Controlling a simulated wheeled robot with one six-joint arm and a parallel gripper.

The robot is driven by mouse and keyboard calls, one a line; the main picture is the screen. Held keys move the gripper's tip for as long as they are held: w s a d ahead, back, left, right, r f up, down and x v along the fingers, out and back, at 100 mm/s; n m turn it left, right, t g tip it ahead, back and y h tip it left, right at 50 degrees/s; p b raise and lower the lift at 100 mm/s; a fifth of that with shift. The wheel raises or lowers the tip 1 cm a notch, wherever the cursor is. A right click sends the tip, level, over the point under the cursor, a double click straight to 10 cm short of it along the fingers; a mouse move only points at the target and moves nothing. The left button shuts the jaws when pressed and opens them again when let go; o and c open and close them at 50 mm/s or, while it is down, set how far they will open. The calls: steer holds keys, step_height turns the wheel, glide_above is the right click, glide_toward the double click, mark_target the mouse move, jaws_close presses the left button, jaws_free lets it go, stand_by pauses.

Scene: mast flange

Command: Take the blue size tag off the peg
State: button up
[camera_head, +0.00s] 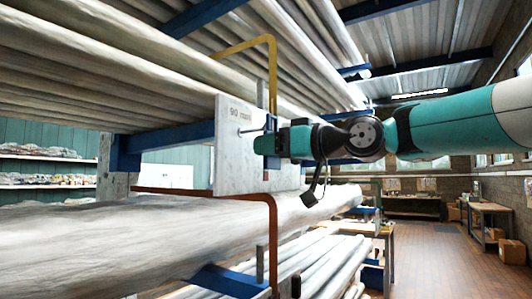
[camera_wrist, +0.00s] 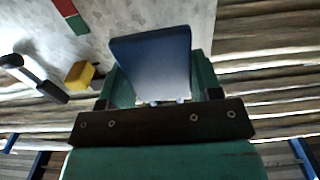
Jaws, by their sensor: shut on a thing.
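The blue size tag (camera_wrist: 152,55) stands between the two green fingers of my gripper (camera_wrist: 160,85) in the wrist view, and the gripper is shut on it. In the head view a narrow part of the tag (camera_head: 271,122) shows at the fingertips of my gripper (camera_head: 266,144), in front of the pale plate marked "90 mm" (camera_head: 228,165). The peg (camera_head: 250,130) sticks out from this plate. In the wrist view the peg (camera_wrist: 34,76) is a dark rod with a pale end, left of the tag, with a visible gap between them.
A small yellow block (camera_wrist: 79,75) and a red-and-green strip (camera_wrist: 70,15) are on the plate in the wrist view. Long pale pipes (camera_head: 120,245) lie on racks around the plate. An orange bent bar (camera_head: 272,75) rises behind it. Open floor (camera_head: 435,265) lies at the right.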

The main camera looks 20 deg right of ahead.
steer(key=shift+b+v, duration=0.85)
steer(key=shift+v, duration=1.55)
